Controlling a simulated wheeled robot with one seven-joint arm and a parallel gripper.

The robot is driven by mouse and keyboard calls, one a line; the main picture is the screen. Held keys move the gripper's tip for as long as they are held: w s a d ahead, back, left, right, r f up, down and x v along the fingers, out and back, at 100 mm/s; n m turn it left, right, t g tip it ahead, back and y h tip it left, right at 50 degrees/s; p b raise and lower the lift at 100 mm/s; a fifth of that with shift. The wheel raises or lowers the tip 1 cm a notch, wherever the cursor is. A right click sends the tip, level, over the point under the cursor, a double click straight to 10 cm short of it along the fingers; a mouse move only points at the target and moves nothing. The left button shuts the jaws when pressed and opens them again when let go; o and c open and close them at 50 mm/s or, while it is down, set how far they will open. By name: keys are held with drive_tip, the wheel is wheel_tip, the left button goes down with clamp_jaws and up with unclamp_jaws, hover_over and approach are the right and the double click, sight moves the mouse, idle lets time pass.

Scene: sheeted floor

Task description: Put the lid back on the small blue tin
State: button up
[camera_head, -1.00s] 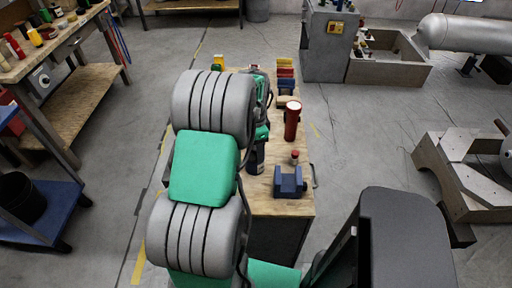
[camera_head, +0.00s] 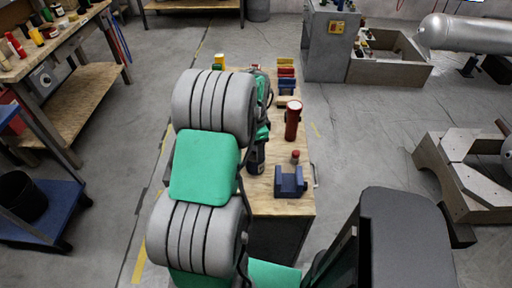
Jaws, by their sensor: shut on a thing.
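My arm reaches over the wooden-topped bench, and its dark end, my gripper (camera_head: 256,160), is low over the left side of the top. The fingertips are hidden or too small to make out. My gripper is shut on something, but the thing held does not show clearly. I cannot pick out a small blue tin or its lid for sure; my arm covers the left part of the bench.
A blue notched block (camera_head: 290,182) stands at the bench's near end, with a small red-topped piece (camera_head: 295,157) behind it. A tall red cylinder (camera_head: 292,120) stands further back. Red, yellow and blue pieces (camera_head: 286,80) sit at the far end. Bare wood shows between them.

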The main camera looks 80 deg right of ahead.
drive_tip(key=shift+f, duration=0.15)
idle(0.6)
drive_tip(key=o, duration=1.4)
drive_tip(key=shift+o, duration=0.2)
drive_tip(key=shift+o, duration=0.8)
drive_tip(key=shift+r+p, duration=2.4)
drive_tip(key=shift+r, duration=1.15)
drive_tip(key=shift+c, duration=0.6)
